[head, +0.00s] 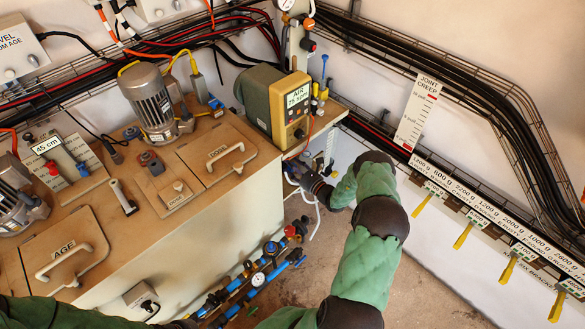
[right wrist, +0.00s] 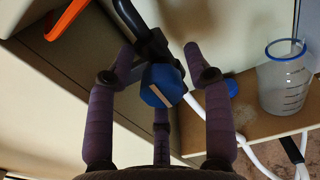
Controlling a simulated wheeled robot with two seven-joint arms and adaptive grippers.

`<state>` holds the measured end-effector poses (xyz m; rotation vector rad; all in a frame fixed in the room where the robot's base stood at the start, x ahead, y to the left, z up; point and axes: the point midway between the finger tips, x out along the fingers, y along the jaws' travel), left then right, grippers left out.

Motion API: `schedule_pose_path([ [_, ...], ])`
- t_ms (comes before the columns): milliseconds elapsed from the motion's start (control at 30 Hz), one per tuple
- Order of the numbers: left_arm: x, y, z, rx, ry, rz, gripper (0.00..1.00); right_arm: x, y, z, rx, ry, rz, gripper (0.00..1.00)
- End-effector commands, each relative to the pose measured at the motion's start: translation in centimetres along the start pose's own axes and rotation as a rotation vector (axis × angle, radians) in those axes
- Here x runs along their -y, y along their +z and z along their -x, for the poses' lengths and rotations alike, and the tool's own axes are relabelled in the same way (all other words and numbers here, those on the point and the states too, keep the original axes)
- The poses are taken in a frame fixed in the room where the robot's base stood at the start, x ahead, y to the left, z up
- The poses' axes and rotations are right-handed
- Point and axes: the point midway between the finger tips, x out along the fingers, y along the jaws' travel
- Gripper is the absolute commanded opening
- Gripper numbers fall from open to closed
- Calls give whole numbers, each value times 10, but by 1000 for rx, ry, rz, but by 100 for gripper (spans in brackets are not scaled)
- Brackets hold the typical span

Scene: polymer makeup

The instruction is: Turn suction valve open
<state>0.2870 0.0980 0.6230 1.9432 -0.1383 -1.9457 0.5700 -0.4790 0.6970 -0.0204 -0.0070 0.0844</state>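The suction valve looks to be the blue knob (right wrist: 163,86) with a pale stripe, in the right wrist view. It sits at the end of a dark pipe, beside a white hose. My right gripper (right wrist: 160,58) has its fingers spread around the knob, one on each side and one below. I cannot tell whether any finger touches it. In the head view my right gripper (head: 318,188) is low beside the bench's right end, and the knob is hard to make out there. My left arm shows only along the bottom left edge; its gripper is out of view.
A clear graduated jar (right wrist: 286,78) stands on a shelf right of the knob. A white hose (head: 316,218) hangs near my right gripper. The bench (head: 150,215) carries a motor (head: 152,100) and a yellow AIR unit (head: 290,108). Yellow-handled tools (head: 463,236) line the right wall.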

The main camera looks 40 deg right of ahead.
Motion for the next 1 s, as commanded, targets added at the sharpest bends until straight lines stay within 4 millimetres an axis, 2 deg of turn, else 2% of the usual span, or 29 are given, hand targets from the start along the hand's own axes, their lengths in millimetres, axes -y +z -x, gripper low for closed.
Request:
schedule_pose_path([
  [333, 0, 0, 0, 0, 0, 0, 47, -2, -2, 2, -5, 0, -5, 61],
  [467, 0, 0, 0, 0, 0, 0, 47, -1, -3, 11, -7, 0, -6, 61],
  [900, 0, 0, 0, 0, 0, 0, 47, 0, -2, 92, -6, -3, -5, 61],
  [1000, 0, 0, 0, 0, 0, 0, 47, 0, -2, 105, -5, -2, -4, 61],
])
